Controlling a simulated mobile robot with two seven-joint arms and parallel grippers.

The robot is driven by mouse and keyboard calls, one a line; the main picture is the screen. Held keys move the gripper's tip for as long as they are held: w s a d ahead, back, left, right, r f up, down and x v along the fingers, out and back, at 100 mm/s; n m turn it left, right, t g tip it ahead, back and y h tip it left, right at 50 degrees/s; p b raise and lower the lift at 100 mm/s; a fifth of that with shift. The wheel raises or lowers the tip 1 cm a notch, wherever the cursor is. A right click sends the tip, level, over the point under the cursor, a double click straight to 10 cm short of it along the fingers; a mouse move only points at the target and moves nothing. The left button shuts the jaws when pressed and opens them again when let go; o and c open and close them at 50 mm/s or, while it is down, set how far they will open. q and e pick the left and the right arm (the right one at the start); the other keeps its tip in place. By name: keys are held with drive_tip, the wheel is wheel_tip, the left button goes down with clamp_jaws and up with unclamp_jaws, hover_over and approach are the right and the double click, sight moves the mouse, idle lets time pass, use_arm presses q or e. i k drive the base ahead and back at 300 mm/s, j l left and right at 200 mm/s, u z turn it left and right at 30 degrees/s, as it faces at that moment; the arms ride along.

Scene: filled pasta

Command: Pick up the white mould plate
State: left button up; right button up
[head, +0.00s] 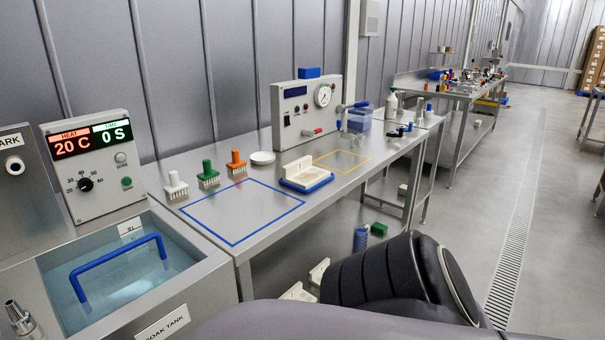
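A white plate-like piece with an upright back edge, which looks like the mould plate (297,167), rests on a blue-edged base (309,186) on the steel bench. It lies between the blue-outlined square and the yellow-outlined square. Its surface details are too small to make out. Other white pieces (318,271) show low down below the bench, partly hidden by my own dark body parts. Neither of my grippers is in view.
White, green (208,175) and orange (236,162) brushes and a white disc (262,158) stand along the back. A gauge box (306,112) stands behind the plate. A water-filled soak tank (125,270) with a blue handle is at left. The blue-outlined square (240,212) is clear.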

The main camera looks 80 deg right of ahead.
sight(301, 173)
drive_tip(key=k+l, duration=0.1)
drive_tip(key=l, duration=0.35)
drive_tip(key=k+l, duration=0.15)
drive_tip(key=l, duration=0.25)
drive_tip(key=k+l, duration=0.1)
drive_tip(key=l, duration=0.35)
drive_tip(key=k+l, duration=0.1)
drive_tip(key=l, duration=0.35)
drive_tip(key=k+l+u, duration=0.1)
drive_tip(key=l, duration=0.3)
drive_tip(key=k+l, duration=0.15)
drive_tip(key=l, duration=0.3)
drive_tip(key=k+l, duration=0.15)
drive_tip(key=l, duration=0.25)
